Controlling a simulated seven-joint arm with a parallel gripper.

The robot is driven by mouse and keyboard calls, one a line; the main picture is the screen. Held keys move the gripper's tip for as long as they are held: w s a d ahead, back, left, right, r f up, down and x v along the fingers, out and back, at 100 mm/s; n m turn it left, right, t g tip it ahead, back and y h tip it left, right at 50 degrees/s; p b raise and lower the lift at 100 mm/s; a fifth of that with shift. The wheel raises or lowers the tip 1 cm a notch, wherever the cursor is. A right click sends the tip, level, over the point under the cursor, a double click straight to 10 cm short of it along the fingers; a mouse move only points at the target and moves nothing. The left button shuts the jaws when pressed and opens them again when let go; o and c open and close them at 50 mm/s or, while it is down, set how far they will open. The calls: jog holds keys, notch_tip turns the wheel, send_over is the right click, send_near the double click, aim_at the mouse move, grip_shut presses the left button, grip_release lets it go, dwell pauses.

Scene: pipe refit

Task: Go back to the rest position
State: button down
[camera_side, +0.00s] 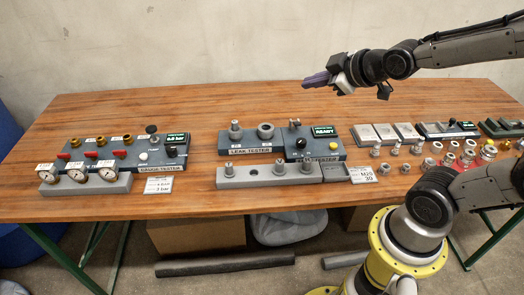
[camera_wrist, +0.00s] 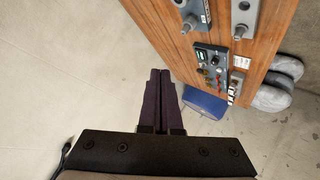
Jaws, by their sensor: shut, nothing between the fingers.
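My gripper (camera_side: 308,81) is raised above the back of the wooden table, near the wall, in the side view. Its purple fingers point left and are closed together with nothing between them. The closed fingers also show in the wrist view (camera_wrist: 160,73), over the pale floor and beside the table's edge. My gripper is apart from every object on the table.
On the wooden table (camera_side: 215,105) stand a gauge tester (camera_side: 95,170) at left, a leak tester (camera_side: 250,142) in the middle, and a grey block with posts (camera_side: 240,180) in front. Several metal fittings (camera_side: 395,149) and trays (camera_side: 385,131) crowd the right. The air around my gripper is clear.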

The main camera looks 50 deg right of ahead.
jog(key=s+a+f+m+g+y, duration=0.1)
jog(key=s+a+m+g, duration=0.1)
jog(key=s, duration=0.6)
jog(key=s+a+m+g+y, duration=0.1)
jog(key=s+a+m+g, duration=0.1)
jog(key=s, duration=0.6)
jog(key=shift+a+f+m+g, duration=0.35)
jog(key=shift+a+g, duration=0.35)
jog(key=shift+a, duration=0.3)
jog(key=shift+s, duration=0.1)
